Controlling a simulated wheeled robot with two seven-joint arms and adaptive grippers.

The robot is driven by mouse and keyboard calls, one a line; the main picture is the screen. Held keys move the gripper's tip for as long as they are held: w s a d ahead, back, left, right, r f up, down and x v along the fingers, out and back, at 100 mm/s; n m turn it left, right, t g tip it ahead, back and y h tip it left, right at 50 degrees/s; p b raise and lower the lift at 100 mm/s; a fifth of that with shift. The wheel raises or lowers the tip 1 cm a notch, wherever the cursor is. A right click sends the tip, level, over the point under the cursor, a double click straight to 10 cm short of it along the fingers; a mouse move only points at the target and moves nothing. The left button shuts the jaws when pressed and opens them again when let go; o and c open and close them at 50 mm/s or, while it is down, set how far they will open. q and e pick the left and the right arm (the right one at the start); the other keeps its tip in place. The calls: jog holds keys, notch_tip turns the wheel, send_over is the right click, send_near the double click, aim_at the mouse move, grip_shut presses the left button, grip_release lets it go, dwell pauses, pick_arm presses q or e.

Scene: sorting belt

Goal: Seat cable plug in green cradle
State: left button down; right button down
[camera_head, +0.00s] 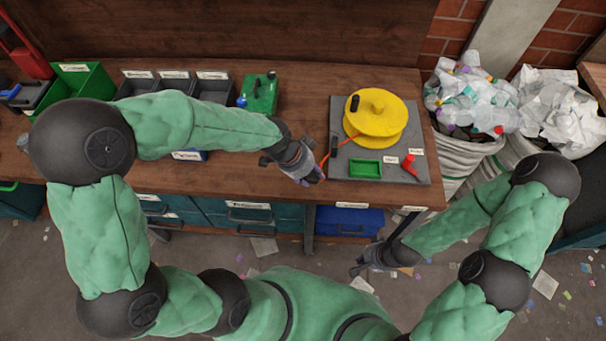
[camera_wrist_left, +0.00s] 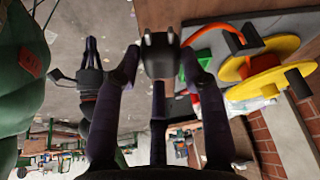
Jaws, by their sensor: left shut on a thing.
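My left gripper (camera_head: 314,174) is shut on the dark cable plug (camera_wrist_left: 158,52), whose two metal prongs show in the left wrist view. In the head view the gripper mostly hides the plug, at the left edge of the grey board (camera_head: 397,174). The green cradle (camera_head: 365,168) lies on the board to the right of the gripper, apart from it. An orange cable (camera_head: 325,158) runs from the gripper toward a black clip (camera_head: 333,147) and the yellow reel (camera_head: 376,118). My right gripper (camera_head: 372,262) hangs low in front of the bench; its finger opening is unclear.
A red part (camera_head: 408,163) stands on the board right of the cradle. A green box (camera_head: 260,93) and dark bins (camera_head: 212,87) stand at the back left. Sacks of bottles (camera_head: 470,100) and paper stand to the right. Bare wooden bench lies left of the board.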

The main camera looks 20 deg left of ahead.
pick_arm(q)
jog(key=w+d, duration=1.1)
jog(key=d, duration=0.3)
jog(key=shift+w, duration=0.35)
dwell(1.2)
jog(key=shift+d, duration=0.1)
jog(key=shift+f+b, duration=1.7)
jog(key=shift+f, duration=1.1)
jog(key=shift+s+f, duration=0.15)
jog(key=shift+f, duration=0.2)
jog(key=c, duration=0.6)
grip_release()
jog(key=shift+f, duration=0.15)
jog(key=shift+c, duration=0.2)
jog(key=shift+r, duration=0.2)
jog(key=shift+r, duration=0.3)
jog(key=v, duration=1.1)
